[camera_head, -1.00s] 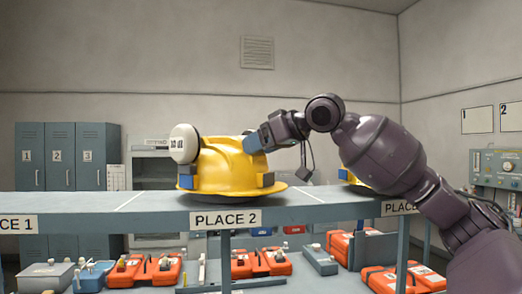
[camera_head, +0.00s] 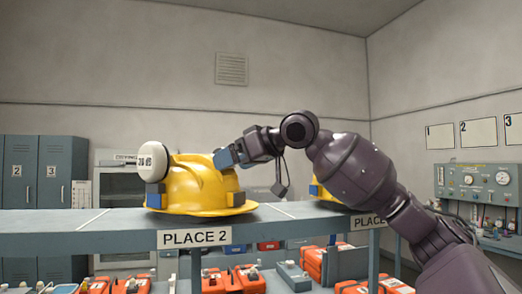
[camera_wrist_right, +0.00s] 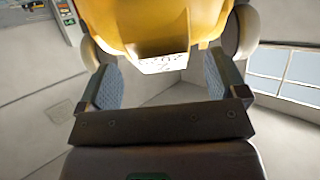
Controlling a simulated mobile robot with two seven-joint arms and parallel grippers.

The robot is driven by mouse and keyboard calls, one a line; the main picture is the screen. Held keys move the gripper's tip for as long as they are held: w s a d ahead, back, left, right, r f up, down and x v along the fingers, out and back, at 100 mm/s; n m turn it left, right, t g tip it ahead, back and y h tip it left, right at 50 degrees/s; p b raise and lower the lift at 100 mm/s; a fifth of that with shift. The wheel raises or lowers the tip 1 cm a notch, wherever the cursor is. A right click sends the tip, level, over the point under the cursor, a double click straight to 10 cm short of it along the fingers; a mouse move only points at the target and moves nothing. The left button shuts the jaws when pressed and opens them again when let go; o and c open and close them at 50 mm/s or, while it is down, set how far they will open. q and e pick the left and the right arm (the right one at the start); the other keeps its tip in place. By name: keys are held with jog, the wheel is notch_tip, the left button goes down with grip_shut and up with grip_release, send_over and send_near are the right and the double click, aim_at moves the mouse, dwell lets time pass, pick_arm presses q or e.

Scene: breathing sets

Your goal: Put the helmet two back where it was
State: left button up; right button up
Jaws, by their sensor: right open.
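The yellow helmet (camera_head: 190,183) with a white round ear cup (camera_head: 152,161) sits upright on the grey shelf (camera_head: 110,222), above the PLACE 2 label (camera_head: 194,238). My right gripper (camera_head: 226,158) is open at the helmet's upper right side. In the right wrist view, the helmet (camera_wrist_right: 150,22) and its white label lie ahead of the two blue-padded fingers (camera_wrist_right: 160,82), with a gap showing between fingers and shell. Whether a finger touches the helmet cannot be told. My left gripper is not in view.
Another yellow helmet (camera_head: 318,190) stands farther right on the shelf, partly hidden by my right arm. Red cases (camera_head: 235,280) fill the lower level. Grey lockers (camera_head: 40,172) stand at the back left and a gauge panel (camera_head: 478,182) at the right.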

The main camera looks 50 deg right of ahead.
jog(key=b+v, duration=0.2)
jog(key=v, duration=0.9)
dwell(0.4)
